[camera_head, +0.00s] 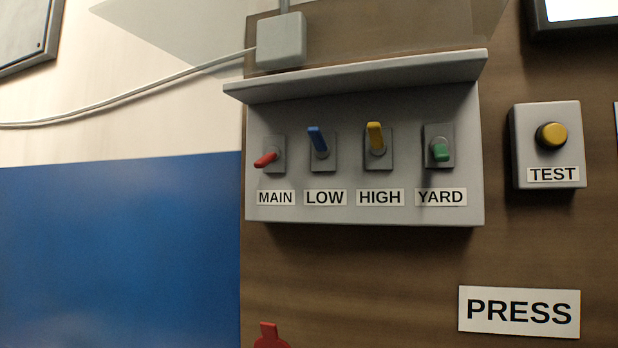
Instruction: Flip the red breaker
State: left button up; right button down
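The red breaker (265,159) is the leftmost lever on a grey panel (360,212), above the label MAIN (276,198). Its lever points down and to the left. To its right are a blue lever (317,140) above LOW and a yellow lever (375,137) above HIGH, both pointing up. A green lever (441,152) above YARD points downward or outward; I cannot tell exactly which. Neither of my grippers shows in the head view.
A grey ledge (360,77) juts out above the levers. A box with a yellow TEST button (552,135) is at the right. A PRESS sign (519,311) is below it. A red object (270,339) shows at the bottom edge. A cable (130,97) runs to a grey box (281,41).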

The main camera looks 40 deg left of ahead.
aim_at(268, 158)
jog(key=i+l+u, duration=0.15)
jog(key=u, duration=1.45)
